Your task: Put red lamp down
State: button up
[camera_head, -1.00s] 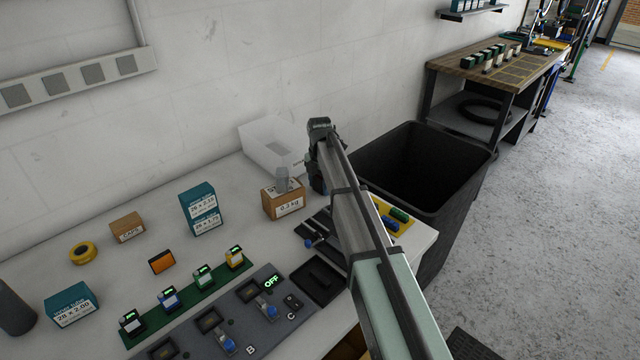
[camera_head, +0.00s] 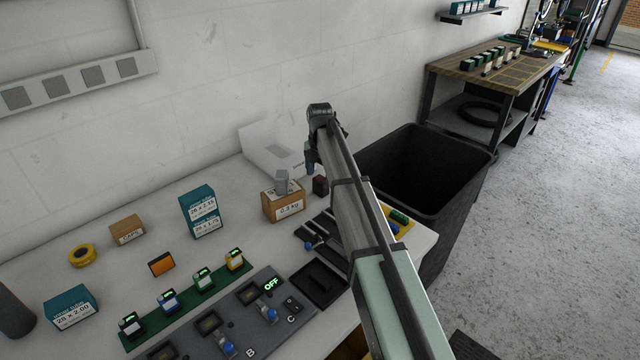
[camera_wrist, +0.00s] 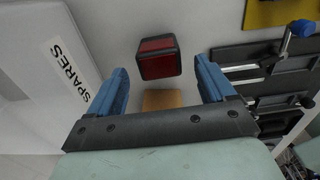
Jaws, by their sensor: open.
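The red lamp (camera_wrist: 158,57) is a small dark block with a red face. In the wrist view it sits on the white table top, just beyond my open blue fingers. It also shows in the head view (camera_head: 320,186), standing between the cardboard box marked 0.2 kg (camera_head: 284,207) and the dark clamp rack (camera_head: 322,229). My gripper (camera_wrist: 162,88) is open, with nothing between its fingertips. In the head view my arm hides most of the gripper, and only a bit of blue finger (camera_head: 310,168) shows above the lamp.
A white bin marked SPARES (camera_wrist: 48,62) stands left of the fingers in the wrist view. The clamp rack with blue knobs is on the right. A large black bin (camera_head: 405,170) stands beyond the table edge. Tyre tube boxes (camera_head: 202,212) and a charger strip lie further left.

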aim_at(320, 179)
notch_tip(320, 179, up, 7)
dwell(0.3)
jog(key=shift+d, duration=0.1)
